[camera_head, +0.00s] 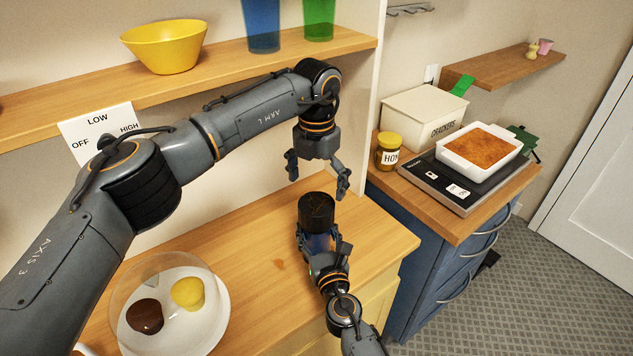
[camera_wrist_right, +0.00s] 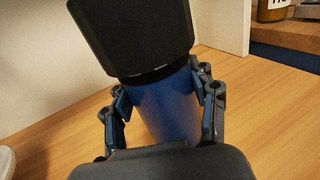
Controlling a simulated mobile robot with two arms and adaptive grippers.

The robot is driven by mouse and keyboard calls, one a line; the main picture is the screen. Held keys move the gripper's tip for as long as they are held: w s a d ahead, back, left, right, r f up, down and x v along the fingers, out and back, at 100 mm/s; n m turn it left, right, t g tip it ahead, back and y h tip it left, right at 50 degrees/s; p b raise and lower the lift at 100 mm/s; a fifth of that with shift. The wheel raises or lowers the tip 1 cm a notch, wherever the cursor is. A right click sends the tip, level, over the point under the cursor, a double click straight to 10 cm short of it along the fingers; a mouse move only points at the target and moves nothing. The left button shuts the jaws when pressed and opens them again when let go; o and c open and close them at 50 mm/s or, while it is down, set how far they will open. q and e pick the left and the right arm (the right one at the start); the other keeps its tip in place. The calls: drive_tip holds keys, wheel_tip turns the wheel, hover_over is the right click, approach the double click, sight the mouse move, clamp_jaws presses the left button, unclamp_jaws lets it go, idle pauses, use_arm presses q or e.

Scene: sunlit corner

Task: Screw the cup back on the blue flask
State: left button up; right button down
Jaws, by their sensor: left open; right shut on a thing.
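The blue flask (camera_head: 318,242) stands upright on the wooden counter, with the black cup (camera_head: 316,208) on its top. My right gripper (camera_head: 320,248) is shut around the blue body below the cup. In the right wrist view the flask's body (camera_wrist_right: 168,108) is between the two fingers, and the cup (camera_wrist_right: 135,35) sits above it with a dark band between. Whether the cup is screwed tight, I cannot tell. My left gripper (camera_head: 318,186) is open and empty, pointing down just above the cup, apart from it. The flask's lower part is partly hidden by my right gripper.
A domed plate (camera_head: 215,325) with a brown and a yellow item stands at the front left. A shelf above holds a yellow bowl (camera_head: 165,46). A blue cabinet to the right bears a honey jar (camera_head: 388,150), a crackers box (camera_head: 425,115) and a baking dish (camera_head: 482,150) on a scale.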

sight(316, 203)
use_arm(q)
wheel_tip(316, 203, down, 8)
drive_tip(key=shift+r, duration=0.1)
idle(0.4)
drive_tip(key=c, duration=1.3)
drive_tip(key=o, duration=1.4)
wheel_tip(316, 203, up, 12)
drive_tip(key=shift+f, duration=0.1)
